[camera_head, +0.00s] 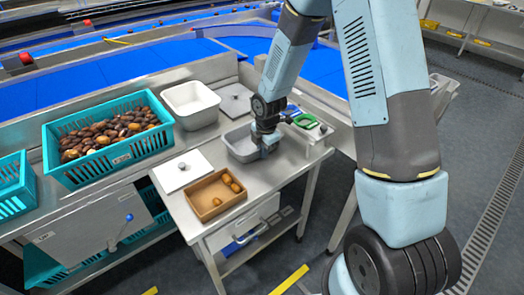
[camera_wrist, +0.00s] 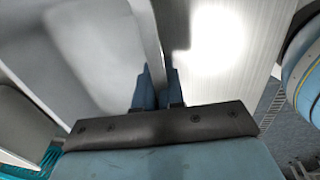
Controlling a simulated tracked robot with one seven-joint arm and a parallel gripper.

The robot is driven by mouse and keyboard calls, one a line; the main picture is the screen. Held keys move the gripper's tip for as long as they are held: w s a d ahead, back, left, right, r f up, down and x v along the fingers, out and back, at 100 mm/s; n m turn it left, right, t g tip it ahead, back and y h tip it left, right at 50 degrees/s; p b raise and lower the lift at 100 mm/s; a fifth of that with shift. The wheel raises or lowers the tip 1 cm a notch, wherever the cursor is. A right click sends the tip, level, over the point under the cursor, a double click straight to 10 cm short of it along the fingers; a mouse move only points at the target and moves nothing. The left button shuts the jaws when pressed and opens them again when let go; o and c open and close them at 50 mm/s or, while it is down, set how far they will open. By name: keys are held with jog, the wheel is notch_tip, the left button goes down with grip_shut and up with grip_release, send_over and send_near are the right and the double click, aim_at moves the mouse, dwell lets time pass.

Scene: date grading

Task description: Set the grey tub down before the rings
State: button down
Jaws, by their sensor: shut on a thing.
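The grey tub (camera_head: 238,147) is at the right part of the steel table, in front of the rings. My gripper (camera_head: 268,152) is shut on the tub's right wall. In the wrist view the wall (camera_wrist: 146,35) runs between the two blue fingertips (camera_wrist: 157,92), with the tub's inside to the left. The tub looks level; I cannot tell whether its base touches the table. The rings (camera_head: 305,121), one green, lie on a pale board just behind and right of the tub. My arm hides part of the tub's back right.
A brown box (camera_head: 216,200) with a few dates stands in front. A white lid (camera_head: 182,169) lies left of the tub. A white tub (camera_head: 190,100) and a steel lid (camera_head: 236,103) are behind. A teal crate (camera_head: 90,172) of dates is at left. The table's right edge is close.

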jog(key=shift+f, duration=0.15)
jog(key=c, duration=1.2)
grip_release()
jog(key=shift+c, duration=0.2)
